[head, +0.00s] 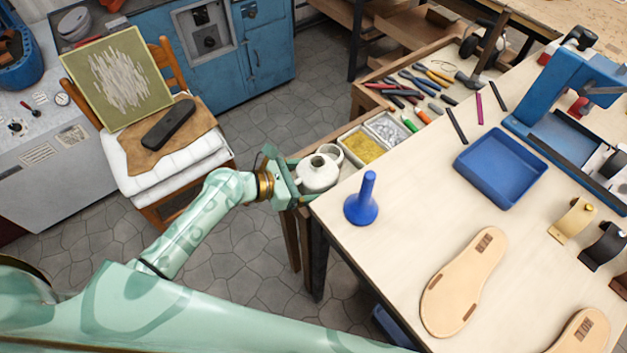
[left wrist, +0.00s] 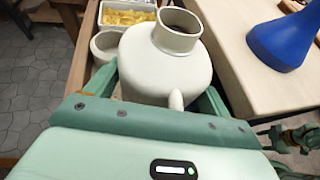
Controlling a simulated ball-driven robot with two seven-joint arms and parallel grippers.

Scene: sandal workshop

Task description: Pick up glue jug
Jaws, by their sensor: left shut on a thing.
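The glue jug is a cream-white, round-bodied jug (head: 317,174) with a short wide neck, at the left edge of the workbench in the head view. In the left wrist view the jug (left wrist: 165,68) stands upright, its open mouth toward the top and a handle toward me. My left gripper (head: 304,181) is shut on the jug, with one finger on each side of its body. The fingers partly hide the jug's lower part, and I cannot tell whether its base touches anything.
A small white cup (head: 331,154) stands right behind the jug. Trays of yellow (head: 364,146) and grey bits lie beyond it. A blue cone-shaped tool (head: 362,203) stands on the workbench (head: 400,215) to the right. A chair (head: 165,190) with towels is at left.

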